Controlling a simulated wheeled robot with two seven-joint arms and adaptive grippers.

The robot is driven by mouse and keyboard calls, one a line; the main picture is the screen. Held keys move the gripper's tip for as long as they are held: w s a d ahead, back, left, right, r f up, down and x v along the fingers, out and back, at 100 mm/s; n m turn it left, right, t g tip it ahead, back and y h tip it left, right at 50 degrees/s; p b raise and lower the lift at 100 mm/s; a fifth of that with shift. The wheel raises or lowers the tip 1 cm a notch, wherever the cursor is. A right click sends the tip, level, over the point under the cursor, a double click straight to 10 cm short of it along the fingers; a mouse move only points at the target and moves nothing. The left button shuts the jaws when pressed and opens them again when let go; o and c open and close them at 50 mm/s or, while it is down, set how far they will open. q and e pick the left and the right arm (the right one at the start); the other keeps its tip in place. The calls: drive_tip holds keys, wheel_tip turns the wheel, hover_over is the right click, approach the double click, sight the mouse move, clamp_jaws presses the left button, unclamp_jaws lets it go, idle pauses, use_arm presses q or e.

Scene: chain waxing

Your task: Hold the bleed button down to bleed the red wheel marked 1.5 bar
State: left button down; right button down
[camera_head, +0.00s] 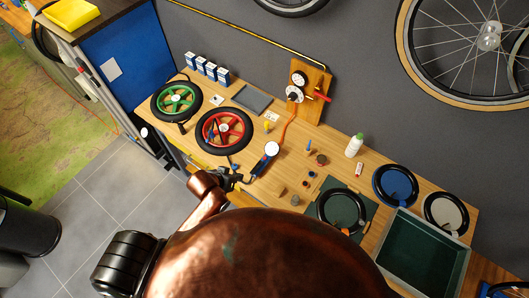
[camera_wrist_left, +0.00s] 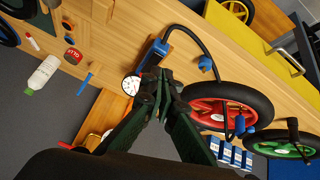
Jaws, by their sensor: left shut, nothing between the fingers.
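The red wheel (camera_head: 246,128) lies flat on the wooden bench, left of centre in the head view; it also shows at right in the left wrist view (camera_wrist_left: 205,105). I cannot read a 1.5 bar mark on it. A blue hand tool (camera_head: 262,166) with a round white gauge (camera_head: 271,148) lies to its right; the gauge also shows in the left wrist view (camera_wrist_left: 131,86). My left gripper (camera_head: 240,178) is shut and empty, its tips (camera_wrist_left: 162,80) close beside the tool. Contact cannot be told, and I cannot make out the bleed button. My right gripper is not in view.
A green wheel (camera_head: 176,101) lies left of the red one, with blue-white boxes (camera_head: 207,67) behind. A wooden gauge board (camera_head: 316,92) stands at the back, an orange hose (camera_head: 286,130) running from it. A white bottle (camera_head: 354,146), small parts and a green tray (camera_head: 465,265) are to the right.

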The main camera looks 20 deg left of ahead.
use_arm(q)
drive_tip(key=w+d+r+h, duration=0.1)
drive_tip(key=w+d+h, duration=0.1)
drive_tip(key=w+d, duration=0.5)
drive_tip(key=n+h, duration=0.1)
drive_tip(key=n, duration=0.1)
hover_over(263, 158)
drive_tip(key=shift+d+r+t, duration=0.1)
drive_tip(key=shift+r+t, duration=0.2)
drive_tip(key=shift+r, duration=0.15)
wheel_tip(263, 158, down, 8)
drive_tip(key=b, duration=0.6)
drive_tip(key=shift+r, duration=0.25)
drive_tip(key=shift+f+b, duration=0.35)
drive_tip(key=shift+f, duration=0.3)
